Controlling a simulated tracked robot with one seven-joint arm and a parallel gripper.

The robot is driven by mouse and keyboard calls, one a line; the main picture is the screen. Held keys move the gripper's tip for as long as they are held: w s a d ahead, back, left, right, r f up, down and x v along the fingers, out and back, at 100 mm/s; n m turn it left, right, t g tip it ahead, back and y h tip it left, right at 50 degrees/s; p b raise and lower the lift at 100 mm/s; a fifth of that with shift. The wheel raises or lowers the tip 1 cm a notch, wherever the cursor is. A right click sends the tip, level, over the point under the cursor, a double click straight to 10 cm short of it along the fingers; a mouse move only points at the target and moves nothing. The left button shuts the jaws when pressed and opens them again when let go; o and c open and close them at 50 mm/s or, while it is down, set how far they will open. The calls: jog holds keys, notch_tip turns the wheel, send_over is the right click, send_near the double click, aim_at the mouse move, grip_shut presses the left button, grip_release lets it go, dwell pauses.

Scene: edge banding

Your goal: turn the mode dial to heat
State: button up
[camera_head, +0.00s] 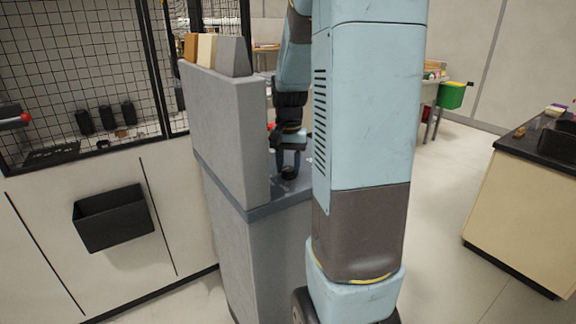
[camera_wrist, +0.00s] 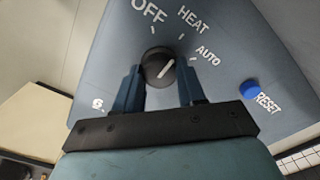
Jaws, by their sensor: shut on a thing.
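The mode dial (camera_wrist: 156,62) is a round black knob with a white pointer line, on a blue-grey sloped panel (camera_wrist: 105,55). White labels OFF (camera_wrist: 149,11), HEAT (camera_wrist: 193,20) and AUTO (camera_wrist: 207,56) stand around it with tick marks. The pointer line slants up and right, roughly toward the HEAT tick. My gripper (camera_wrist: 160,70) has one blue finger on each side of the dial and is shut on it. In the head view my gripper (camera_head: 288,163) reaches down to the panel behind the grey machine wall; the dial's markings cannot be read there.
A blue RESET button (camera_wrist: 250,89) sits right of the dial. The grey machine body (camera_head: 225,130) stands left of my arm, with sample blocks on top. A black bin (camera_head: 113,218) hangs on the left wall. A black-topped bench (camera_head: 520,200) is at right; the floor between is clear.

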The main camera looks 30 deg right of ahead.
aim_at(288, 168)
dwell(0.3)
jog(key=o, duration=1.1)
jog(key=shift+c, duration=0.2)
notch_tip(288, 168, up, 14)
jog(key=shift+f, duration=0.15)
